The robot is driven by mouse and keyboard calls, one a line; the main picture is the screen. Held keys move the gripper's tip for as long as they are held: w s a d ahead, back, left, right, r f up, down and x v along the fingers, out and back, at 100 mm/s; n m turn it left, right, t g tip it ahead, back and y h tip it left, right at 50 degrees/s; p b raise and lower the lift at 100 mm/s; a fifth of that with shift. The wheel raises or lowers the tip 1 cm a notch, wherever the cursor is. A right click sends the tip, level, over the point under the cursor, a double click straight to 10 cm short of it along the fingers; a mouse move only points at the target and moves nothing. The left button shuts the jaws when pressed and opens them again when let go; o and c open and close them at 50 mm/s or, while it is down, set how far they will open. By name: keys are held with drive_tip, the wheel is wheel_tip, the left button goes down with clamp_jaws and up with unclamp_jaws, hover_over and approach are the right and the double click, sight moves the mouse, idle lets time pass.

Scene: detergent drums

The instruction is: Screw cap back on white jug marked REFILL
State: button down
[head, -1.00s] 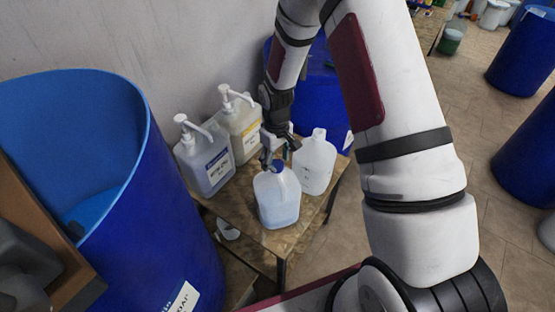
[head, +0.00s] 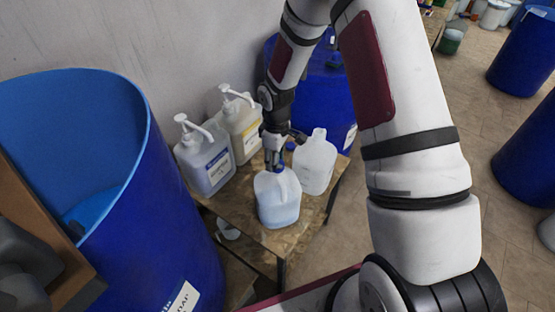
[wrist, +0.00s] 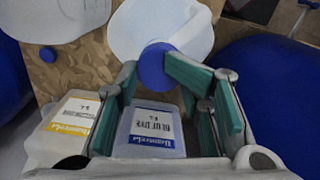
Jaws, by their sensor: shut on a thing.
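A white jug (head: 278,205) with bluish contents stands at the front of the small wooden table. My gripper (head: 276,167) points down over its neck, shut on a blue cap (wrist: 155,66). In the wrist view my gripper (wrist: 143,72) has the cap between its fingers, in front of the jug's white body (wrist: 160,25). The jug's mouth is hidden, so I cannot tell whether the cap is seated. A second white jug (head: 315,165) stands behind to the right and shows in the wrist view (wrist: 70,20). I cannot read REFILL on either.
Two pump bottles, one with a blue label (head: 205,163) and one with a yellow label (head: 239,128), stand at the table's back left. A small blue thing (head: 290,146) shows behind my gripper. A large open blue drum (head: 165,225) is close on the left.

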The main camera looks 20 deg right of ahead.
drive_tip(key=shift+f, duration=0.1)
drive_tip(key=m, duration=0.4)
drive_tip(key=shift+d, duration=0.1)
drive_tip(key=shift+m, duration=0.9)
drive_tip(key=shift+s+f+m, duration=0.1)
drive_tip(key=shift+m, duration=0.8)
drive_tip(key=m, duration=0.4)
drive_tip(key=shift+d, duration=0.1)
